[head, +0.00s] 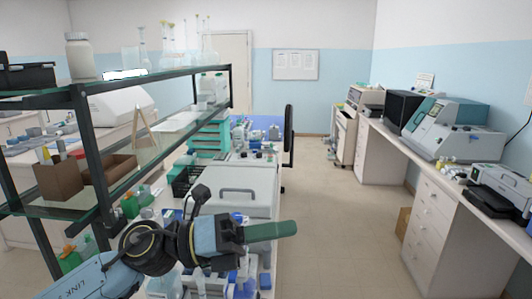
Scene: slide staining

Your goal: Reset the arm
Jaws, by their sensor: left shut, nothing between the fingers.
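My left arm comes in from the lower left and reaches over the near bench. Its gripper (288,229) points right, with its green fingers closed together and nothing seen between them. It is in front of a white box-shaped device with a grey handle (238,191) and hides part of the bench items below. My right gripper is not in the picture.
A dark-framed glass shelf (150,80) with bottles and flasks stands at the left, close to my left arm. Small blue and white items (245,272) crowd the bench below. A right-hand counter (430,150) holds instruments. The floor (335,235) between is clear.

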